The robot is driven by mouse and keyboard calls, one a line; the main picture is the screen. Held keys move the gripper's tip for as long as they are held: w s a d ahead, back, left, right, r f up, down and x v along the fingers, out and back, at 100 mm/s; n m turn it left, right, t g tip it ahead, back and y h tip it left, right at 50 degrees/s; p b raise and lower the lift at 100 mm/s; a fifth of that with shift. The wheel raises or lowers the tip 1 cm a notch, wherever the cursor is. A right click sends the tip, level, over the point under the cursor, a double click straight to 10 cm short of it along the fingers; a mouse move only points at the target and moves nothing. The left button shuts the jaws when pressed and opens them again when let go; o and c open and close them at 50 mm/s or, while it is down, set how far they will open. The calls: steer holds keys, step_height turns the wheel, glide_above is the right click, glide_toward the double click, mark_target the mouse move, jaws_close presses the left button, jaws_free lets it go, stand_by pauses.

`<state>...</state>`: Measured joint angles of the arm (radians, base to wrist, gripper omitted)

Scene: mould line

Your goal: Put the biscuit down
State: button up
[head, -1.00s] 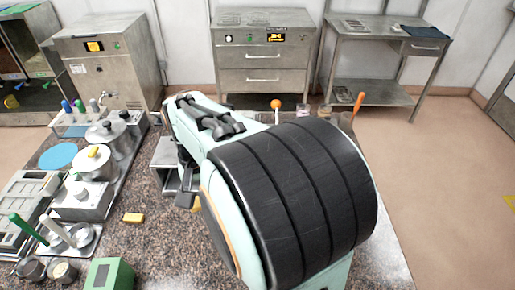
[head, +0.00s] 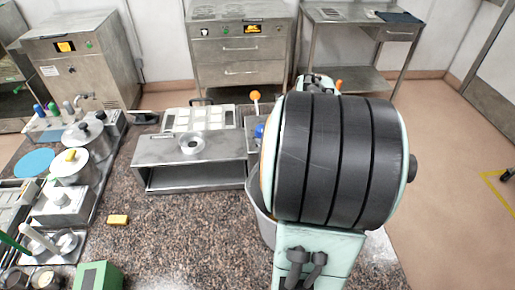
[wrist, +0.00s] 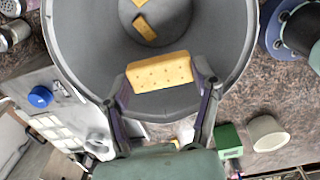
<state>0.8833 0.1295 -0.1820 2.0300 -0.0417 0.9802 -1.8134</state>
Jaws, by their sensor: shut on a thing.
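The biscuit (wrist: 160,74) is a pale yellow, dotted rectangular block. In the wrist view my gripper (wrist: 161,80) is shut on it, with one finger at each end. It is held over the inside of a round grey bin (wrist: 85,45). Two yellow pieces (wrist: 145,27) lie on or by the raised middle of the bin. I cannot tell how far the biscuit is above the bin floor. In the head view my arm hides the gripper and biscuit, and only the left side of the bin (head: 262,222) shows.
A metal stand (head: 190,150) with a white moulded tray (head: 200,118) is left of the bin. A small yellow block (head: 117,220) lies on the speckled counter (head: 170,240). A green box (head: 97,276) is at the front, and lidded pots (head: 82,134) stand at left.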

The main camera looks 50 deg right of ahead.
step_height(320, 180, down, 20)
steer(key=shift+a, duration=0.1)
steer(key=shift+f, duration=0.1)
stand_by(0.4)
steer(key=shift+f, duration=0.3)
steer(key=o, duration=0.8)
steer(key=shift+c, duration=0.2)
step_height(320, 180, up, 13)
